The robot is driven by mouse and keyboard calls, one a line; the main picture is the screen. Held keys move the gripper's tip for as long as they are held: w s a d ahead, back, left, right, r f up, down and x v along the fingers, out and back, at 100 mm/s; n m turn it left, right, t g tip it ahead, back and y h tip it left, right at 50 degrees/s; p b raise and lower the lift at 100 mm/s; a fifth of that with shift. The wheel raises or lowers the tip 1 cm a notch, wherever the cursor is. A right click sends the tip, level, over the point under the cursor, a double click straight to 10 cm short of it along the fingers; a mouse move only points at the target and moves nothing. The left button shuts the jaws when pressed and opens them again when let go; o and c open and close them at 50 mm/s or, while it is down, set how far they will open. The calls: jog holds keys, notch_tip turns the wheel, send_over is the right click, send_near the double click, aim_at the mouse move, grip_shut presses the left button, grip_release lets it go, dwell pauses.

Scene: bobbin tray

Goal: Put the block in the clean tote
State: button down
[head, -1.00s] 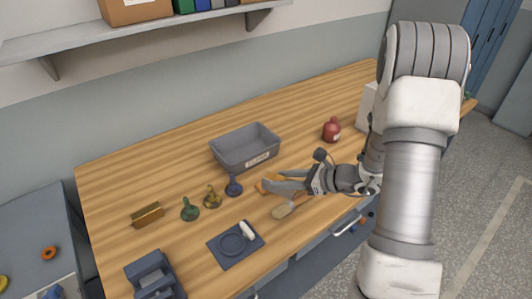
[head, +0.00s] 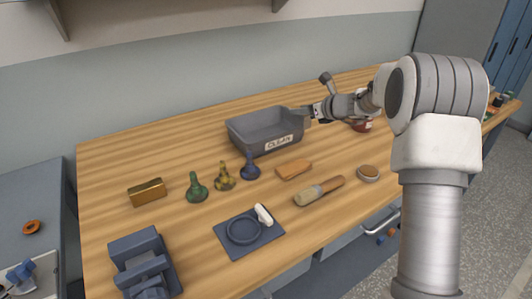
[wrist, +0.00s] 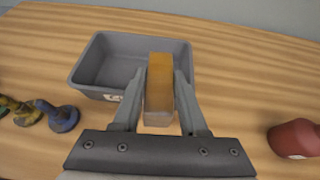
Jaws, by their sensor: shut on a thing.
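My gripper (wrist: 158,95) is shut on an amber-brown block (wrist: 159,85), seen between its two fingers in the wrist view. The grey tote (head: 236,138) with a CLEAN label stands on the bench in the head view. It also shows in the wrist view (wrist: 92,86), where the block overlaps its right part. In the head view my gripper (head: 304,115) is at the tote's right end, about rim height. The held block cannot be made out there. I cannot tell whether it is over the tote or just beside it.
On the bench are a flat orange piece (head: 294,170), a brush (head: 318,191), a round tin (head: 368,173), a brass bar (head: 147,192), several small bobbin-like figures (head: 196,188) and a blue mat (head: 262,244). A red bottle (wrist: 294,138) stands right of my gripper.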

jog(key=shift+w+a+r+t+h+b, duration=0.15)
jog(key=shift+w+a+r+b, duration=0.15)
jog(key=shift+w, duration=0.15)
jog(key=shift+w+a+r+t+h+b, duration=0.15)
jog(key=shift+w+a+r, duration=0.1)
jog(key=shift+w, duration=0.2)
jog(key=shift+w+a+m, duration=0.15)
jog(key=shift+a+m, duration=0.15)
jog(key=a+f+b, duration=0.1)
jog(key=a+f, duration=0.1)
jog(key=a, duration=0.1)
jog(key=w+a+f+b, duration=0.1)
jog(key=a+f, duration=0.1)
jog(key=a, duration=0.2)
jog(key=a+f+b, duration=0.1)
jog(key=a+f, duration=0.1)
jog(key=a, duration=0.1)
jog(key=shift+w+a+f, duration=0.3)
jog(key=shift+w+a, duration=0.1)
jog(key=shift+a+f+b, duration=0.1)
jog(key=shift+f+b, duration=0.8)
jog(key=shift+f, duration=1.1)
jog(key=shift+f, duration=0.25)
jog(key=shift+c, duration=2.2)
grip_release()
jog(key=shift+r, duration=0.15)
